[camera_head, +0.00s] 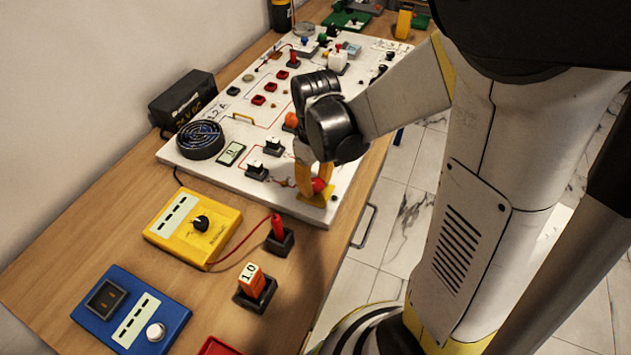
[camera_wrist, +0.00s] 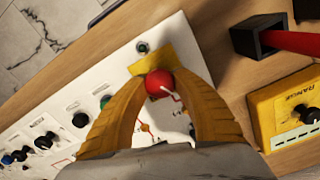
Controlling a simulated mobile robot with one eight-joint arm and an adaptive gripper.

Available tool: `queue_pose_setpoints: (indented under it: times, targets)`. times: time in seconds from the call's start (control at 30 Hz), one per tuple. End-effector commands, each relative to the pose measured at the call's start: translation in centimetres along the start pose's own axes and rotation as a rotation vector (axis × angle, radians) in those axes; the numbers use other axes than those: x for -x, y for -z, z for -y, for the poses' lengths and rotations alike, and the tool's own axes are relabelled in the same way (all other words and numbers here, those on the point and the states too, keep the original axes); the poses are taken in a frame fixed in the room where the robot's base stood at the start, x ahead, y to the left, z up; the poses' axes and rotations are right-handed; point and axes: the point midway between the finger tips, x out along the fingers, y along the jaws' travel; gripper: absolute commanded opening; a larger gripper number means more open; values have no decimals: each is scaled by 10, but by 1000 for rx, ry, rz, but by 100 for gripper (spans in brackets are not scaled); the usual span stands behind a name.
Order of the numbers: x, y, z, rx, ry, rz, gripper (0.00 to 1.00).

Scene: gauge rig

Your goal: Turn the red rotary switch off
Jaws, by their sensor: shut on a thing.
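The red rotary switch (camera_head: 319,186) is a round red knob near the front right corner of the white panel (camera_head: 225,180). In the wrist view its knob (camera_wrist: 158,83) shows beside a yellow plate (camera_wrist: 152,60), with a white mark toward the lower right. My gripper (camera_head: 314,184) reaches down over the knob. Its yellow fingers (camera_wrist: 165,90) curve in from both sides and are shut on the knob. The fingers hide part of the knob and its base. I cannot read any off or on lettering.
A black fan (camera_head: 200,139) and small display (camera_head: 231,153) sit on the panel, left of my gripper. A yellow range box (camera_head: 193,222), red probe (camera_head: 278,228), orange 1.0 block (camera_head: 252,281) and blue box (camera_head: 130,312) stand on the wooden table in front.

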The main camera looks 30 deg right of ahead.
Motion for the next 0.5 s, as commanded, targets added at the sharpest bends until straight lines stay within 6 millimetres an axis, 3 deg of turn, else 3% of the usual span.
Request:
queue_pose_setpoints:
  times: [0.5]
  targets:
    - [0,0,0,300,1,1,3]
